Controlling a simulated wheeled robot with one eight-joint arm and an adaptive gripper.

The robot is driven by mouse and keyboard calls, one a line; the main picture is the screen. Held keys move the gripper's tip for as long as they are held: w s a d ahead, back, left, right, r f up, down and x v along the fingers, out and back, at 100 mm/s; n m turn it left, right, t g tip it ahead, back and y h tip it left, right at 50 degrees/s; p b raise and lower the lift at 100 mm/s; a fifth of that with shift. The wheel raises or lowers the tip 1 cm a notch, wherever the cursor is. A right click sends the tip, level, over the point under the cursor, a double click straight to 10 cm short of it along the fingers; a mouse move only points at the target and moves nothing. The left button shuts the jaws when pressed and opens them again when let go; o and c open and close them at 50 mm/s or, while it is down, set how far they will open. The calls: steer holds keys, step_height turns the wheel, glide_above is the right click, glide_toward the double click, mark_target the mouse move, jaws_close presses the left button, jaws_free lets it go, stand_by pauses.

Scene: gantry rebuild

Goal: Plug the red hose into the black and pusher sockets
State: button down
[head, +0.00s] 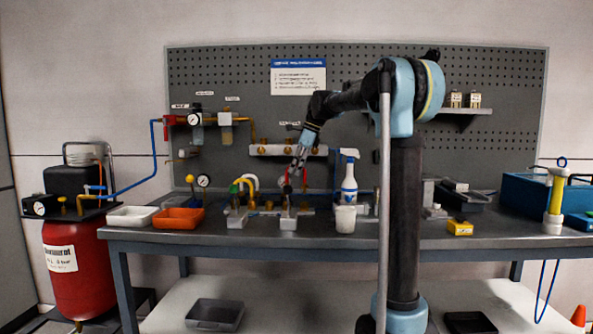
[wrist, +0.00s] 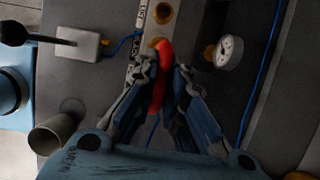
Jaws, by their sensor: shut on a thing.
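My gripper (head: 297,170) is in front of the pegboard, above the middle of the bench, pointing down. In the wrist view my gripper (wrist: 160,80) is shut on the red hose (wrist: 163,60), which curves between the fingertips. The hose's upper end lies close to a brass fitting (wrist: 155,42); I cannot tell whether it is seated in it. A second brass port (wrist: 163,13) is beyond, in the same row. I cannot make out which sockets are the black and pusher ones.
A manifold (head: 270,150) with brass ports is on the pegboard behind. A spray bottle (head: 349,184) and white cup (head: 345,219) stand right of my gripper.

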stand_by(0.5)
steer(key=shift+f, duration=1.2)
step_height(320, 180, down, 3)
steer(key=shift+f, duration=0.1)
steer(key=c, duration=1.6)
jaws_free()
steer(key=shift+o, duration=0.2)
